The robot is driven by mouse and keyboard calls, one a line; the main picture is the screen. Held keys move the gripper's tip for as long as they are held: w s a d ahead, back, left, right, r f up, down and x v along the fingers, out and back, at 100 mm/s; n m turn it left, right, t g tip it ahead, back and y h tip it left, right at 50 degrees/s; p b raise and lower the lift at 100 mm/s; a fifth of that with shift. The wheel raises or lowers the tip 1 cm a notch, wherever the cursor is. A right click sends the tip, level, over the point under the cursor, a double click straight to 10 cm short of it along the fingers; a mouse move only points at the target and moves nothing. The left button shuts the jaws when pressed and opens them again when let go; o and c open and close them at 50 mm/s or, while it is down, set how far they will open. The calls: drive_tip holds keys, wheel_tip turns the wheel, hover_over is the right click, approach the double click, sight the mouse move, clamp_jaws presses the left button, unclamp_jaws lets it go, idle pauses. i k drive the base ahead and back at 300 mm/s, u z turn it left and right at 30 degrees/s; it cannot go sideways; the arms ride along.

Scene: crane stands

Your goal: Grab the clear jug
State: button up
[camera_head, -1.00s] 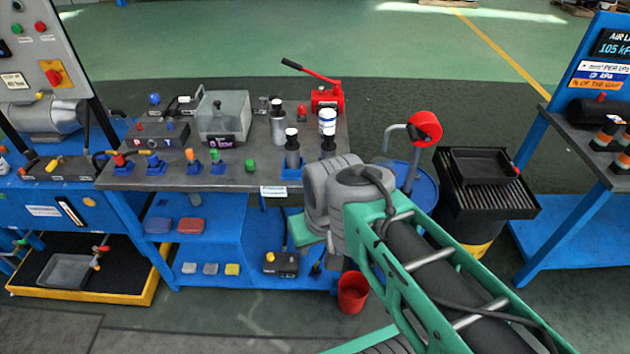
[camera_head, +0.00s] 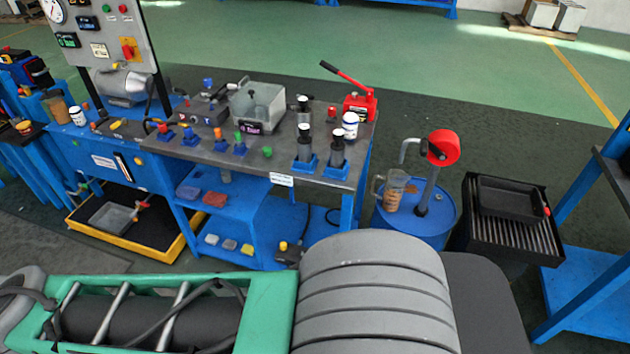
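The clear jug (camera_head: 392,190) stands upright on top of the blue drum (camera_head: 432,232), to the right of the workbench. It is see-through with a brownish content or tint in its lower part and a handle on its left side. It is beside the drum's pump with the red head (camera_head: 441,148). My green and grey arm crosses the bottom of the picture, in front of and below the drum. My gripper is not in the picture, so its state does not show.
The workbench (camera_head: 230,157) holds bottles, a clear-sided box (camera_head: 257,108) and a red hand pump (camera_head: 361,105). A black ribbed stand with a tray (camera_head: 510,199) is right of the drum. A blue table (camera_head: 590,265) stands at the right edge. Green floor behind is mostly clear.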

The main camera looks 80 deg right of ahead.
sight(396, 180)
drive_tip(key=u, duration=0.6)
drive_tip(key=k, duration=2.6)
drive_tip(key=z, duration=0.65)
drive_tip(key=i, duration=0.95)
drive_tip(key=z, duration=0.05)
